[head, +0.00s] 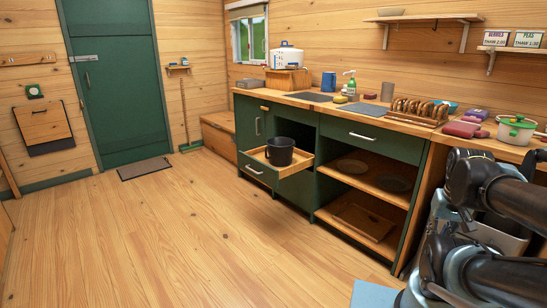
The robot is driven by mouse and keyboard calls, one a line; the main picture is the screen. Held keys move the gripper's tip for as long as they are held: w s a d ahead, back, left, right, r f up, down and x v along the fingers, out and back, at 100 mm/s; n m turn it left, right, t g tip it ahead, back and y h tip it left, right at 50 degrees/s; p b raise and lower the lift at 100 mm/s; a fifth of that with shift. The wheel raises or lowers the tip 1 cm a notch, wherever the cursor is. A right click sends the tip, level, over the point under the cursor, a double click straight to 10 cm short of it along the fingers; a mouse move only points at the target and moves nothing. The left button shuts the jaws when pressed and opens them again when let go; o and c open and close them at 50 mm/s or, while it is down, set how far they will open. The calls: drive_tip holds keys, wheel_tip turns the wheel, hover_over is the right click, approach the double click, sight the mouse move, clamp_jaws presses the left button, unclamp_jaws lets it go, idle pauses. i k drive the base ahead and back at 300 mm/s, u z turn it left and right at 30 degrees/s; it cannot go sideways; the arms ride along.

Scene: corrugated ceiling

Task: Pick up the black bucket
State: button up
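The black bucket (280,152) stands upright in a pulled-out wooden drawer (259,158) of the green counter, left of the picture's middle. Its open top faces up and a handle shows at its rim. The drawer front hides little of it; its base rests inside the drawer. My arm is folded at the right edge of the head view, well apart from the bucket. I cannot make out my gripper's fingers there. Nothing touches the bucket except the drawer.
Open shelves (365,184) sit right of the drawer. The wooden floor (190,235) in front and left is clear. A mat (145,168) lies by the green door (115,75).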

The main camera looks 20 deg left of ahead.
sight(279, 149)
drive_tip(key=z, duration=0.05)
drive_tip(key=i, duration=0.85)
